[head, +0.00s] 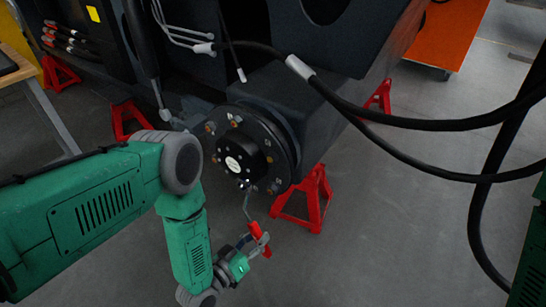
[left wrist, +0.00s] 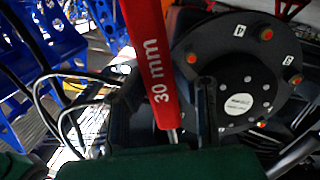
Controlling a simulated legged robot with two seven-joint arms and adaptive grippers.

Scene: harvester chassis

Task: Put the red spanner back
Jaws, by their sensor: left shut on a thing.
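The red spanner (head: 261,240) is in the jaws of my left gripper (head: 254,247), low in front of the black wheel hub (head: 240,150) in the head view. Its thin grey end points up towards the hub's lower rim; I cannot tell whether it touches. In the left wrist view the red spanner (left wrist: 150,62) shows large, marked "30 mm", with the hub (left wrist: 237,95) and its numbered bolts behind it. The fingertips are small in the head view and partly hidden by the spanner. My right gripper is out of view.
Red stands (head: 309,198) hold up the dark chassis (head: 335,100). Black hoses (head: 430,123) hang across the right. A table (head: 40,95) stands at the left edge and an orange table (head: 447,35) at the back right. The grey floor right of my left gripper is clear.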

